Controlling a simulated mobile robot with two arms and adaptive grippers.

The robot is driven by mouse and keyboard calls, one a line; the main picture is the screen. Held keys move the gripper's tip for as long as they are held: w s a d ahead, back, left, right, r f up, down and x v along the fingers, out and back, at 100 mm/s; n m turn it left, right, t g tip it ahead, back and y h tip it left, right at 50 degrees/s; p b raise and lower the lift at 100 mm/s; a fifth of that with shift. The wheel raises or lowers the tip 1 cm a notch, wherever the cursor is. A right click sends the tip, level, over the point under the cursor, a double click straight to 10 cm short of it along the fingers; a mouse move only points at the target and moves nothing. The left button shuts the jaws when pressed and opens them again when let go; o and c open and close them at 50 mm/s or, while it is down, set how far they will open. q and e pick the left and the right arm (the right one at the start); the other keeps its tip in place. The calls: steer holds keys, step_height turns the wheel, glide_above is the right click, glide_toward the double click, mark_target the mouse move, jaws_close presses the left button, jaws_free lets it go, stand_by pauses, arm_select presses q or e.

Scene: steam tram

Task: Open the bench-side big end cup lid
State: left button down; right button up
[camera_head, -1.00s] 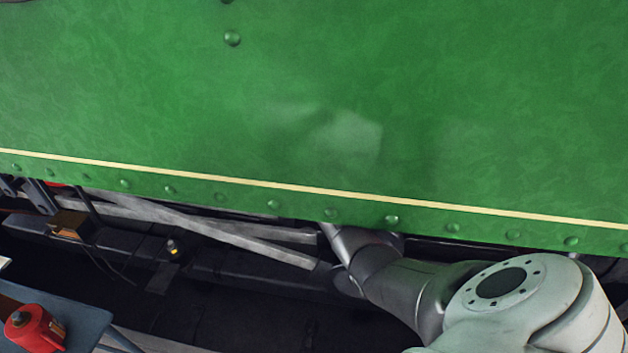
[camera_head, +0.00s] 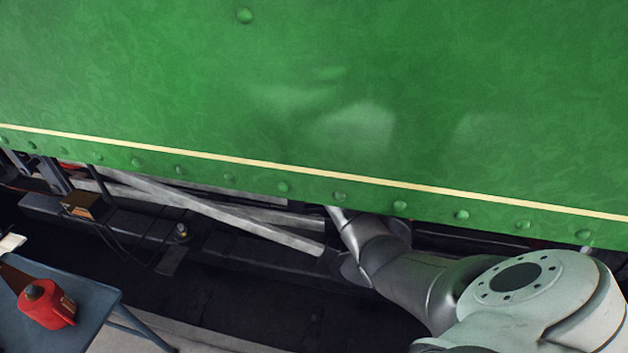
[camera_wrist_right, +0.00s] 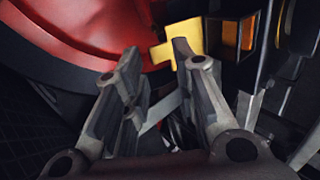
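My right gripper (camera_wrist_right: 158,62) is open in the right wrist view, its two fingers apart with nothing clearly held between them. A bright yellow, brass-like piece (camera_wrist_right: 170,52) shows just beyond the fingertips, partly behind the right-hand finger. I cannot tell whether this is the big end cup or its lid, or whether a finger touches it. In the head view my right arm reaches in from the right under the green side panel (camera_head: 330,90), which hides the gripper. My left gripper is not in view.
A large red wheel-like part (camera_wrist_right: 85,40) fills the left of the wrist view. A dark box with amber panes (camera_wrist_right: 232,36) stands at the right. In the head view, a red oil can (camera_head: 45,305) sits on a blue-grey bench (camera_head: 90,300) at lower left. Grey rods (camera_head: 230,225) run under the panel.

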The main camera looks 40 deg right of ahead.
steer(key=s+a+r, duration=0.2)
steer(key=s+a, duration=0.7)
steer(key=a, duration=0.2)
steer(key=shift+s, duration=0.35)
